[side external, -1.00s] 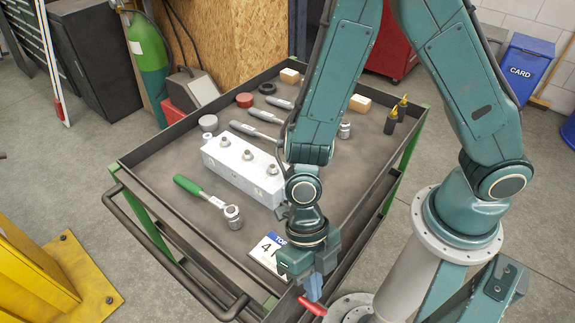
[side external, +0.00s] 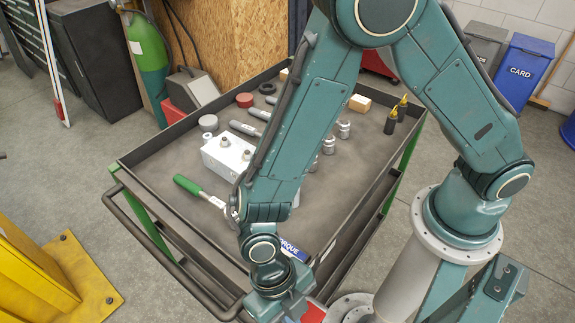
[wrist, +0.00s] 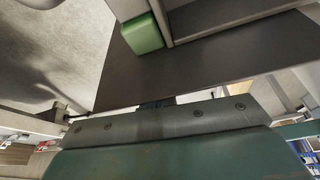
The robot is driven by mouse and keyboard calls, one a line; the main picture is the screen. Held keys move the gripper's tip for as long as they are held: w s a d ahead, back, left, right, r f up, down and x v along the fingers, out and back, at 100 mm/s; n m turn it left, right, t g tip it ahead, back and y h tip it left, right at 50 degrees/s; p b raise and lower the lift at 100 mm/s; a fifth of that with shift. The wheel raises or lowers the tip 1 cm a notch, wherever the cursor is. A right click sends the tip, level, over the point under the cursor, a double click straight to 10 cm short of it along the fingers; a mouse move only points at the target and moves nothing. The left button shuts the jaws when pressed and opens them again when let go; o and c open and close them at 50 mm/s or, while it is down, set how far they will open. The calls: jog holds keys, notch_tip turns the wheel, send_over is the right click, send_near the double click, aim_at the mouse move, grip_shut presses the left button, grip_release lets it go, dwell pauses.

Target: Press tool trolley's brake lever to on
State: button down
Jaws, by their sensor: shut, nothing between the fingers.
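The tool trolley (side external: 150,157) is a dark tray on green legs, with a dark tube handle along its near left side. A red part (side external: 313,312), which looks like the brake lever, shows at the bottom edge of the side view, right beside my gripper (side external: 290,316). Most of the lever is hidden by the gripper or cut off, so its position and any contact cannot be told. My gripper is low outside the trolley's near corner, shut and empty. The wrist view shows a green post (wrist: 142,34) and a dark panel close up; no red lever shows there.
The tray holds a metal block (side external: 225,152), a green-handled torque wrench (side external: 188,185), sockets, black bottles (side external: 391,122) and wood blocks. A yellow frame (side external: 35,275) stands at the left. Grey floor is open between it and the trolley.

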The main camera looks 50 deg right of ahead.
jog(key=shift+a+f, duration=1.95)
jog(key=shift+f, duration=0.25)
jog(key=w+a+r, duration=0.1)
jog(key=a+r, duration=0.1)
jog(key=r, duration=0.4)
jog(key=w+a+r, duration=0.1)
jog(key=w+r, duration=0.1)
jog(key=r, duration=0.4)
jog(key=shift+w+a, duration=0.2)
jog(key=shift+a, duration=0.15)
jog(key=shift+r, duration=0.1)
